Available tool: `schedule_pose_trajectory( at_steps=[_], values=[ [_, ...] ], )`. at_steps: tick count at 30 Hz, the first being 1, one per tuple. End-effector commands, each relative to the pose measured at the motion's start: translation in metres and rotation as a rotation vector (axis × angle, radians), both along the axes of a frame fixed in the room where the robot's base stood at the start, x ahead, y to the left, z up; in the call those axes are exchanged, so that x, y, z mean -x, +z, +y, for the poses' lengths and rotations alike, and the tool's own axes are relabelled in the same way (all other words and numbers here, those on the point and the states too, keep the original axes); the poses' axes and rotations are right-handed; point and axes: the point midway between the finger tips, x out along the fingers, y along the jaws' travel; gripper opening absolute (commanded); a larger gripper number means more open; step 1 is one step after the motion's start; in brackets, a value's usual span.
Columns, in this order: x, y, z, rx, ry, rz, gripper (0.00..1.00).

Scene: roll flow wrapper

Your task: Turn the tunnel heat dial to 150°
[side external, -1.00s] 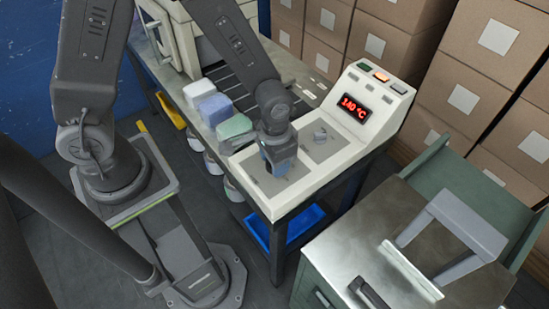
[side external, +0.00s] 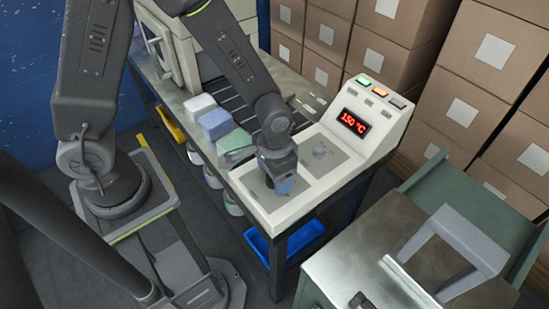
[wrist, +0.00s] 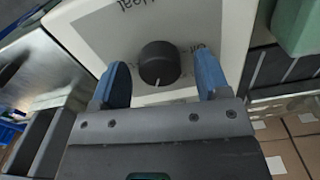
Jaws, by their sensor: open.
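The round black dial (wrist: 159,64) stands on a white panel in the wrist view, with a pale pointer line on its face toward the bottom of that view. My gripper (wrist: 161,74) is open, with one blue finger on each side of the dial. A gap shows between the dial and each finger. In the side external view my gripper (side external: 283,186) is low over the near end of the control panel (side external: 308,190) and hides the dial there. The red display (side external: 354,123) on the console reads 150 °C.
Coloured buttons (side external: 380,87) top the console. Pastel stacks (side external: 215,122) sit along the left edge. A metal cabinet (side external: 400,250) stands at the right front.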

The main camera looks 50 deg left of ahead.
Motion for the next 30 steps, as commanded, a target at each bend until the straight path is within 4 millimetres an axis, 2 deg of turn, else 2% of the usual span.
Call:
schedule_pose_trajectory(
  at_steps=[5,12,18,24,30],
  values=[
    [-0.001,0.027,0.0,0.002,0.0,-0.008,0.69],
    [-0.001,0.083,0.0,0.002,0.0,-0.009,0.69],
    [-0.001,0.117,0.0,0.002,0.0,-0.005,0.69],
    [0.0,0.132,0.0,0.0,0.0,-0.002,0.69],
    [0.0,0.134,0.0,0.0,0.0,-0.001,0.69]
  ],
)
